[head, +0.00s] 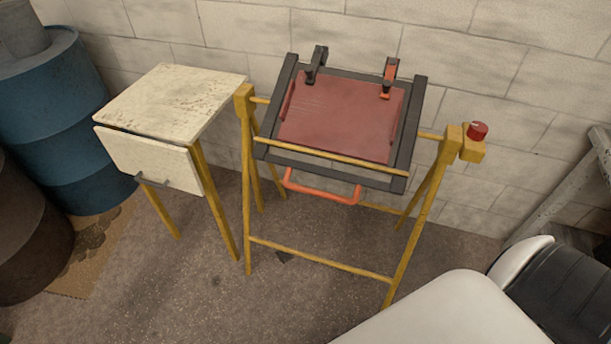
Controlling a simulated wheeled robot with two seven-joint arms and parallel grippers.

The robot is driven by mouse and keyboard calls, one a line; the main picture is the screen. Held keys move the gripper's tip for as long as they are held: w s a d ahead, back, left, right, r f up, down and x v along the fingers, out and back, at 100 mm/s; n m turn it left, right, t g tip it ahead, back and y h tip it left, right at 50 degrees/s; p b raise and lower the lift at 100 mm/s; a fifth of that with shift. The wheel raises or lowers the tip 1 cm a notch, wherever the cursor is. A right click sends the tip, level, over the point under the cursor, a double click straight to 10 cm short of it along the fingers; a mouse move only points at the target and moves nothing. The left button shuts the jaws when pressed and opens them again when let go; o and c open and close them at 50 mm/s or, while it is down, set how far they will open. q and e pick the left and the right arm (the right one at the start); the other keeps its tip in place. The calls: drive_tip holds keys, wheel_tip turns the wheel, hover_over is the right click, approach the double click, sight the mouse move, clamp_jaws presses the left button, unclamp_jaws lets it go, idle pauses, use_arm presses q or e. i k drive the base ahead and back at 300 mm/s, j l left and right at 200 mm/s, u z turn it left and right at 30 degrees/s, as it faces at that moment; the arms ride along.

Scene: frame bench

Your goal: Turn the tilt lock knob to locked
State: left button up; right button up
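A red knob (477,131) sits on top of a yellow block (472,151) at the right end of the bench's pivot bar. Its pointer or lock marking is too small to read. The yellow frame bench (320,262) carries a tilted dark frame (412,125) with a red panel (340,124) in it. Two clamps stand on the panel's upper edge, a black one (316,64) and an orange and black one (389,76). An orange handle (322,194) hangs below the frame's lower edge. Neither of my grippers is in view.
A worn white side table (180,100) with a drawer (150,160) stands left of the bench. Blue (60,115) and brown (30,240) drums are at far left. A grey trestle (570,185) leans in at right. A block wall (490,50) is close behind.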

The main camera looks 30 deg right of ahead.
sight(476, 131)
drive_tip(key=l+z, duration=0.1)
drive_tip(key=z, duration=0.3)
drive_tip(key=l+z, duration=0.1)
drive_tip(key=z, duration=0.25)
drive_tip(key=l+z, duration=0.1)
drive_tip(key=z, duration=0.3)
drive_tip(key=i+l+z, duration=0.25)
drive_tip(key=i+l, duration=0.15)
drive_tip(key=l, duration=0.25)
drive_tip(key=i+l+z, duration=0.25)
drive_tip(key=i+l, duration=0.25)
drive_tip(key=l, duration=0.1)
